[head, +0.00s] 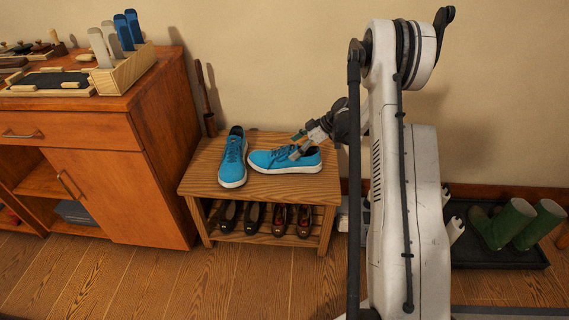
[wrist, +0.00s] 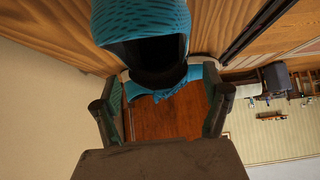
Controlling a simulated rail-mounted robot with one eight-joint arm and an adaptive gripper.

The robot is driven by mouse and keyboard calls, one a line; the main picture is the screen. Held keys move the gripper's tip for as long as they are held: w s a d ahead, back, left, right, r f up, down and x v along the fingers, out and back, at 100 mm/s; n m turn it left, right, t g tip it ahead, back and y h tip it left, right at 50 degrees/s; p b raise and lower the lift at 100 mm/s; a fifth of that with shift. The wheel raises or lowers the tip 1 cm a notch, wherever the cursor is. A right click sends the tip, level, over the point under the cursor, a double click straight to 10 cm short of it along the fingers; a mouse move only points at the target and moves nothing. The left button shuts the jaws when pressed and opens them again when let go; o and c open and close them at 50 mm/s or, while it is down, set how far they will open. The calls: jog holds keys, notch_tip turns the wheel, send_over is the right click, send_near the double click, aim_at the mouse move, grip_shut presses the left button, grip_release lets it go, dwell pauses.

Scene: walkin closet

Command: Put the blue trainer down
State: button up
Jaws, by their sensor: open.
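Two blue trainers with white soles are on top of the wooden shoe bench (head: 262,185). The left trainer (head: 232,160) stands with its toe toward the front edge. The right trainer (head: 270,160) lies lengthwise, toe to the left, with its sole on the bench top. My gripper (head: 298,144) is at the right trainer's opening and heel end, its fingers open on either side of the upper. In the wrist view blue fabric and a dark shoe opening (wrist: 145,30) show ahead of and between the spread fingers (wrist: 163,108). Finger contact is unclear.
Dark and red shoes (head: 280,218) stand on the bench's lower shelf. Green boots (head: 510,224) stand in a black tray at right. The wall is right behind the bench.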

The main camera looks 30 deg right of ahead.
aim_at(284, 154)
jog(key=shift+b+x, duration=1.2)
jog(key=shift+x, duration=1.5)
jog(key=shift+a+r, duration=0.1)
jog(key=shift+c, duration=0.2)
jog(key=c, duration=1.6)
